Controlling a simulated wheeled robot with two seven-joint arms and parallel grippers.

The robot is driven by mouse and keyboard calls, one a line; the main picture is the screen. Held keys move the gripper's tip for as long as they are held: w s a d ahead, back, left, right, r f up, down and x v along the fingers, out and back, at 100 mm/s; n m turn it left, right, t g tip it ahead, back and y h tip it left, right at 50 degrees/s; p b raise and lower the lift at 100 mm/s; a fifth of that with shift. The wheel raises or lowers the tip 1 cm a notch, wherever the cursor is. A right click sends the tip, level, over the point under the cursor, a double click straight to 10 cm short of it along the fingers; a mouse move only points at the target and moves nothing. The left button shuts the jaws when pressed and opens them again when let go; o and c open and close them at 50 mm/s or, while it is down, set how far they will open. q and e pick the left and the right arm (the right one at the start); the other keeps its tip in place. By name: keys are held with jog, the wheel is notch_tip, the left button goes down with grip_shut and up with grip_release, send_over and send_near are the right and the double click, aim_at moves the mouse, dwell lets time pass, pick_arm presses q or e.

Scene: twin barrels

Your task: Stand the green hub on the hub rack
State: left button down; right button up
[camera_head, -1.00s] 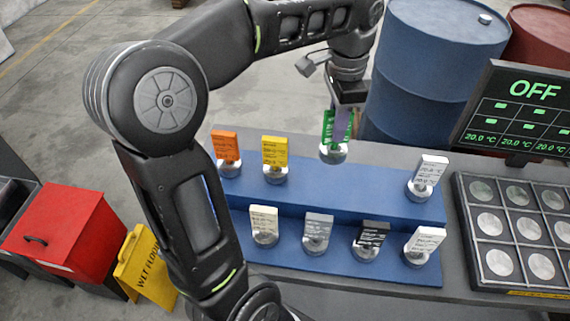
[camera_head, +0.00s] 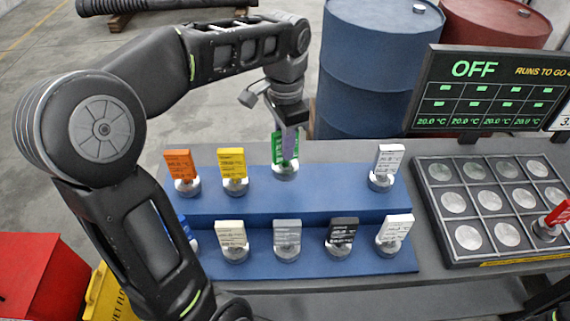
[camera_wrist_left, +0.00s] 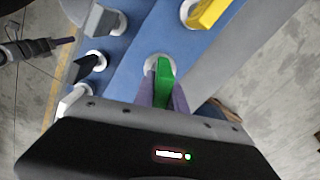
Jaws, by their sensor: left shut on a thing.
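The green hub (camera_head: 279,149) is an upright green tag on a round metallic base, at the back step of the blue hub rack (camera_head: 310,205). My left gripper (camera_head: 290,137) is shut on its tag from above. The base looks slightly higher than its neighbours; I cannot tell whether it touches the rack. In the left wrist view the green hub (camera_wrist_left: 165,72) sits between the fingers over blue rack surface. A dark arm part of mine (camera_wrist_left: 40,48) shows at the left of that view; its jaws cannot be made out.
Orange (camera_head: 179,164) and yellow (camera_head: 232,163) hubs stand left of it, a white-grey one (camera_head: 387,158) right. Several hubs stand on the front step. A red hub (camera_head: 557,214) stands in the disc tray (camera_head: 432,212). A screen (camera_head: 475,90) and barrels (camera_head: 370,70) stand behind.

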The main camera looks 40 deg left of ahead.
pick_arm(q)
jog(key=shift+f, duration=0.5)
notch_tip(320, 180, down, 3)
jog(key=shift+f+p, duration=0.2)
jog(key=shift+p, duration=0.1)
jog(key=shift+f, duration=0.2)
jog(key=shift+f, duration=0.15)
jog(key=c, duration=1.4)
grip_release()
jog(key=shift+o, duration=0.2)
